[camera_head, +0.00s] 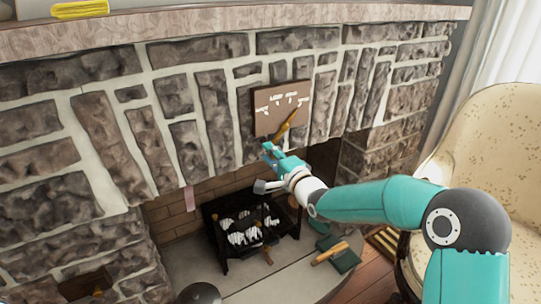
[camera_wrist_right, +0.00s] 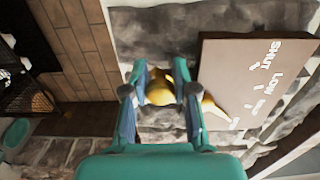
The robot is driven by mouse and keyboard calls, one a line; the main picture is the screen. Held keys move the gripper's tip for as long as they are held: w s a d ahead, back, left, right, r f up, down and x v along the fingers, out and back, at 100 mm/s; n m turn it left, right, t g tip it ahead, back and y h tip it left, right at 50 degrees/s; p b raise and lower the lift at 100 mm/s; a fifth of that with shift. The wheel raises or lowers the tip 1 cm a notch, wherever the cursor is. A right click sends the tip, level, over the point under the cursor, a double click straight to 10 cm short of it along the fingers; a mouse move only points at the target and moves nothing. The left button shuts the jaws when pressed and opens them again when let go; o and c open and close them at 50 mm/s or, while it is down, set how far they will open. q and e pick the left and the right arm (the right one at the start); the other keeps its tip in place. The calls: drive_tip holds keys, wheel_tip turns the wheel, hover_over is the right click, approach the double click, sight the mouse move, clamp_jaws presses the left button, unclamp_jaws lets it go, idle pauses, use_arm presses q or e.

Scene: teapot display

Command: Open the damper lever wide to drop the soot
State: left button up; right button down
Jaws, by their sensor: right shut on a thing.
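The damper lever (camera_head: 287,124) is a brass-coloured bar in front of a brown plate (camera_head: 296,95) with white marks, on the stone chimney front. In the head view it slants from lower left to upper right across the plate. My right gripper (camera_head: 268,149) is at its lower left end. In the right wrist view, the fingers (camera_wrist_right: 160,92) are shut around the lever's rounded brass knob (camera_wrist_right: 160,92). The plate (camera_wrist_right: 225,75) there reads SHUT and LOW, with more marks partly unclear. My left gripper is in neither view.
Below is a black fire grate (camera_head: 222,252) holding pale-topped dark lumps. A green dustpan (camera_head: 346,262) with a wooden-handled tool lies on the hearth (camera_head: 190,268). A patterned armchair (camera_head: 500,130) stands at right. The mantel (camera_head: 200,22) runs above with a yellow object (camera_head: 80,9).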

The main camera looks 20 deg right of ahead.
drive_tip(key=shift+w+d+r, duration=0.1)
drive_tip(key=shift+d+r, duration=0.3)
drive_tip(key=shift+r, duration=0.05)
drive_tip(key=c, duration=0.9)
unclamp_jaws()
drive_tip(key=shift+a+f, duration=0.15)
drive_tip(key=v, duration=1.2)
drive_tip(key=shift+f, duration=0.15)
